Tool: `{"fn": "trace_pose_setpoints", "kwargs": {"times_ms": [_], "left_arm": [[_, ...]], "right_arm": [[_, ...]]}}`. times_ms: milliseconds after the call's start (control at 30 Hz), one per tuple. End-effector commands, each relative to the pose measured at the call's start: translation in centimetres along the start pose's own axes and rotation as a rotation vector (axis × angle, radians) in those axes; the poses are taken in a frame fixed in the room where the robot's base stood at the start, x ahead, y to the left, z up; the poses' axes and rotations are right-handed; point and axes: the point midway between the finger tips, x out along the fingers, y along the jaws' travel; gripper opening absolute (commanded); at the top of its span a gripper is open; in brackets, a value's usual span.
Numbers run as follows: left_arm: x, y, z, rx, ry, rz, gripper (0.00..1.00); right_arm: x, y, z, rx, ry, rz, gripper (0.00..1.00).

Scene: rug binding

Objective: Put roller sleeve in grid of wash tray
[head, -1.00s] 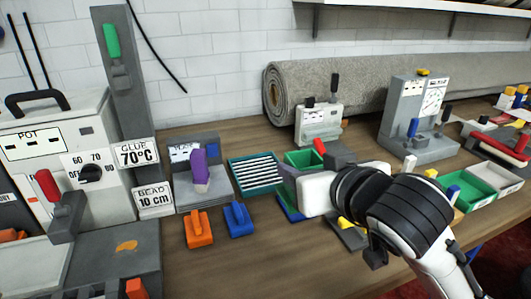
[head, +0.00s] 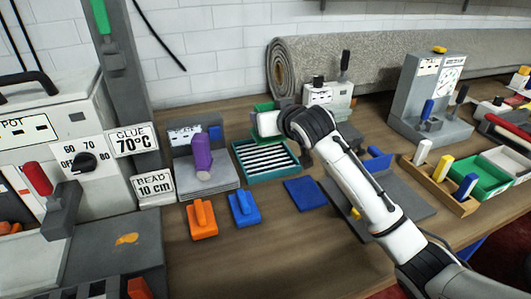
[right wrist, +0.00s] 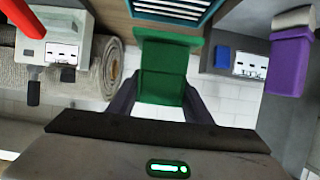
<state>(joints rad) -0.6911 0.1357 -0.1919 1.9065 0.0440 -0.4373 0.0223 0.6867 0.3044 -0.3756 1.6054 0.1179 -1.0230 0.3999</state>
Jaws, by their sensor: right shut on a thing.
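The wash tray (head: 298,168) is a teal tray with a grid of pale bars and dark gaps. It lies on the bench, and part of it shows at the top of the right wrist view (right wrist: 180,10). My right gripper (head: 266,122) is just behind its far edge, fingers hidden in the head view. In the right wrist view the right gripper (right wrist: 161,84) is shut on a green block-like thing (right wrist: 162,62). I cannot tell whether this is the roller sleeve. A purple piece (head: 202,155) with a pale rounded end stands on a grey stand left of the tray. My left gripper is not in view.
An orange block (head: 202,220) and a blue block (head: 243,208) lie in front of the grey stand. A rolled grey rug (head: 380,62) and a small grey machine (head: 328,97) stand behind. Bare bench shows in front.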

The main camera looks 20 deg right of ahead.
Motion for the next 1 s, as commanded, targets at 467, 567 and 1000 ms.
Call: {"fn": "trace_pose_setpoints", "kwargs": {"times_ms": [467,567,1000], "left_arm": [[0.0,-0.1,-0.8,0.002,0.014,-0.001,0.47],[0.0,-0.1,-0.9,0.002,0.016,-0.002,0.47],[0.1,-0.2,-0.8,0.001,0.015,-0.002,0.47]], "right_arm": [[2.6,0.0,6.6,-0.001,-0.005,0.001,0.16],[3.1,0.0,7.7,-0.001,-0.003,0.001,0.16],[3.4,0.0,8.5,0.0,-0.001,-0.001,0.16]]}}
